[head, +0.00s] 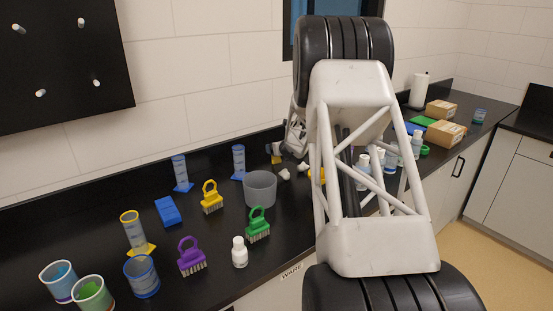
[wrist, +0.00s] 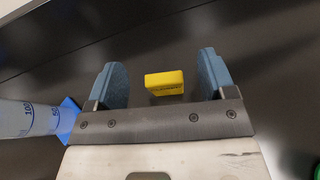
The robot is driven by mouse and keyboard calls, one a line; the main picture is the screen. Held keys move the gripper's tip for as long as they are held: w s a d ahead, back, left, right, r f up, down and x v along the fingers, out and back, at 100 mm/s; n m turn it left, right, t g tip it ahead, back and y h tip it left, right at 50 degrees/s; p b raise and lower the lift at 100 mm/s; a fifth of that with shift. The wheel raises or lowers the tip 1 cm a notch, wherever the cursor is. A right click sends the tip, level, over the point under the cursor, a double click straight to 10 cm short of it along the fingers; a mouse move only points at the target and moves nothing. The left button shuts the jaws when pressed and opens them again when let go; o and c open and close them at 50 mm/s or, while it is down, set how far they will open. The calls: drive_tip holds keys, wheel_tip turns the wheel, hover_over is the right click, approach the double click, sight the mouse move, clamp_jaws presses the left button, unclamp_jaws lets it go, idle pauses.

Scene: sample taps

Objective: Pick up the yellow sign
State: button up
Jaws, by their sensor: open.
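The yellow sign (wrist: 165,82) shows in the wrist view as a small yellow block with faint dark marks along its lower edge. It lies on the black counter between my open fingertips, with bare space on both sides. My gripper (wrist: 160,80) is open and empty, its two blue-grey fingers apart. I cannot tell from this view how high the fingers are above the counter. In the head view a small yellow patch (head: 276,147) shows by the far end of my arm; I cannot tell for sure whether it is the sign.
A graduated cylinder (wrist: 28,118) with a blue base stands close to my left finger in the wrist view. In the head view a grey pot (head: 260,188), brushes, cups and bottles crowd the near counter. The wall runs behind. Brown boxes (head: 444,132) stand far right.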

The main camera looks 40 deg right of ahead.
drive_tip(key=shift+f, duration=0.15)
drive_tip(key=shift+f, duration=1.55)
drive_tip(key=shift+w+f, duration=0.25)
drive_tip(key=shift+x, duration=1.25)
drive_tip(key=c, duration=1)
drive_tip(key=shift+r, duration=0.1)
wheel_tip(320, 180, up, 10)
